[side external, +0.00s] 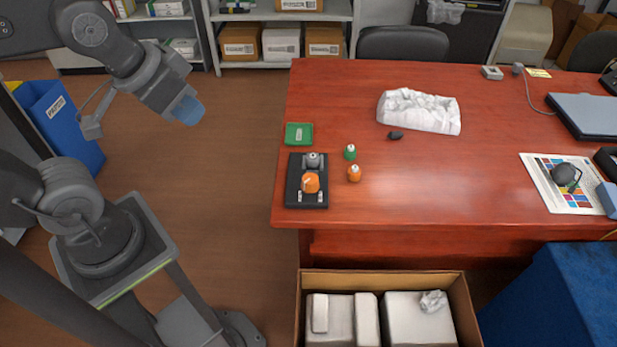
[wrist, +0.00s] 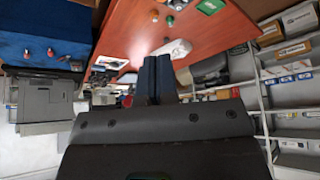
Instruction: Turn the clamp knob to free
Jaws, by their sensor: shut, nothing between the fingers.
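A black base plate (side external: 293,189) lies near the left edge of the red desk. A round orange knob-like part (side external: 310,183) with a pale mark sits on it, and a grey round part (side external: 313,160) stands behind that. Which of them is the clamp knob, and how it is set, is too small to tell. My gripper (side external: 188,110) is raised over the floor, left of the desk and well apart from the plate. In the wrist view its two blue fingers (wrist: 157,78) are together with nothing between them.
A small green tray (side external: 299,134) lies behind the plate. A green-bodied piece (side external: 350,152) and an orange one (side external: 354,173) stand to its right. A crumpled white bag (side external: 419,111) and a small dark object (side external: 396,135) lie farther back. The desk's front middle is clear.

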